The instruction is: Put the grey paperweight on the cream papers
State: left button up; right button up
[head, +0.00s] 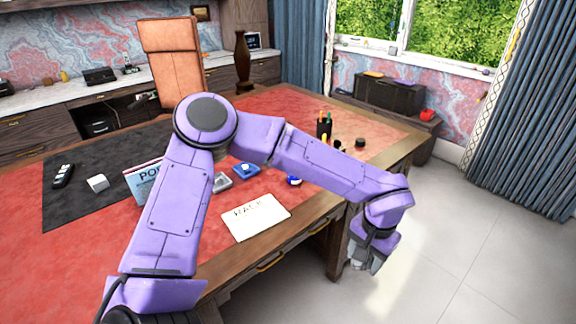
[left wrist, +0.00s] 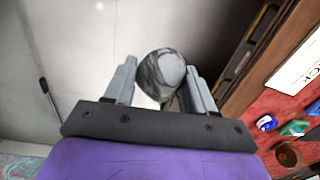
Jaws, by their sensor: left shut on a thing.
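My left gripper (head: 364,258) hangs off the desk's right side, above the pale floor, in the head view. In the left wrist view its two fingers (left wrist: 161,80) are shut on a rounded grey marbled thing, the grey paperweight (left wrist: 158,66). In the head view the paperweight is hard to make out at the gripper. The cream papers (head: 255,218) lie flat on the red desk top near its front edge, with dark lettering. They show partly at the right of the left wrist view (left wrist: 297,72). The gripper is apart from them. My right gripper is not in view.
Behind the papers lie a blue item (head: 246,170), a grey item (head: 222,181) and a small blue-and-white item (head: 294,180). A black pen cup (head: 324,128) stands farther back. The wooden desk edge (head: 398,150) lies between desk top and floor.

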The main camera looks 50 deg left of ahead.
aim_at(242, 214)
jog(key=u, duration=0.4)
jog(key=i, duration=1.05)
jog(key=u, duration=0.75)
